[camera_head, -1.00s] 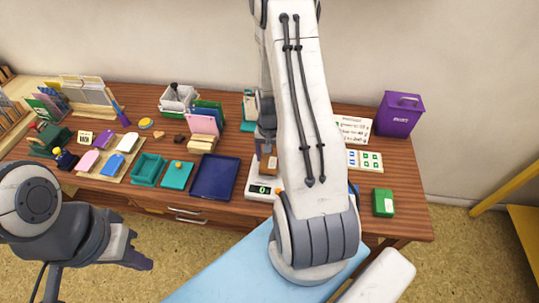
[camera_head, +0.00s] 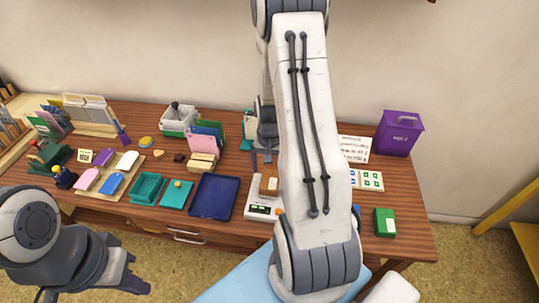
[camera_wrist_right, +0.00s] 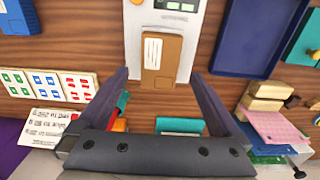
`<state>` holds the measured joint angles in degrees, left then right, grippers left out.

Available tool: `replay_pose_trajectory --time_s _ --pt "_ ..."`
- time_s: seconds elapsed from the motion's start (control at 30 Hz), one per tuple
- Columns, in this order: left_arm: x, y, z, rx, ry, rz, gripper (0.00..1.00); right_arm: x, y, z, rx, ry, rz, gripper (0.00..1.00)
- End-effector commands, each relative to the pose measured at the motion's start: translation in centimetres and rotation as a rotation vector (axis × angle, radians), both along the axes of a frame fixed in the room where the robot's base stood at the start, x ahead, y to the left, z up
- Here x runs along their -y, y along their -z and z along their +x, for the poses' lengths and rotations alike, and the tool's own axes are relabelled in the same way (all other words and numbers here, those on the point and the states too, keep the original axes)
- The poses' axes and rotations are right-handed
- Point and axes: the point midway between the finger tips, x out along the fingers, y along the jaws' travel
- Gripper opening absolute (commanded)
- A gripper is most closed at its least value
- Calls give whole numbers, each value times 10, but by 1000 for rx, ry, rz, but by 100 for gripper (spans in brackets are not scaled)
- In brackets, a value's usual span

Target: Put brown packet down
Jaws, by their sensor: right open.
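The brown packet (camera_head: 269,185) lies on the white scale (camera_head: 259,212), at the end away from the scale's green display. In the right wrist view the packet (camera_wrist_right: 164,62) shows its white label and rests across the end of the scale (camera_wrist_right: 187,32). My right gripper (camera_wrist_right: 158,84) is open and empty. Its two fingers stand wide apart on either side of the packet, clear of it. In the head view my right arm hides most of this gripper. My left gripper (camera_head: 128,282) hangs at the lower left, away from the table; its opening is unclear.
A green box (camera_head: 384,222) and a purple bin (camera_head: 399,133) stand at the right. A stamp card (camera_head: 367,180) lies behind the green box.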

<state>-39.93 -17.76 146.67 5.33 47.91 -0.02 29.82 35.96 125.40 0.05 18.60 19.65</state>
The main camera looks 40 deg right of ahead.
Motion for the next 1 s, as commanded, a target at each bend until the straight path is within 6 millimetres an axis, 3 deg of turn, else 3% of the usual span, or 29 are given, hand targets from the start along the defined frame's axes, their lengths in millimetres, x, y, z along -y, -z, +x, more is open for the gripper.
replay_pose_trajectory --time_s 0.1,0.3,0.63,0.73,0.87,1.0 --pt "0 3 0 0 0 0 0 1 -28 1 6 0 -4 100" --pt "0 5 0 0 0 0 0 0 -64 1 3 0 -2 100" --pt "0 5 0 0 0 0 0 0 -81 0 0 -1 0 100" --pt "0 5 0 0 0 0 0 -10 -85 3 3 -33 0 100" --pt "0 5 0 0 0 0 0 -61 -104 10 14 -204 2 100" --pt "0 5 0 0 0 0 0 -152 -134 -3 33 -530 9 100"
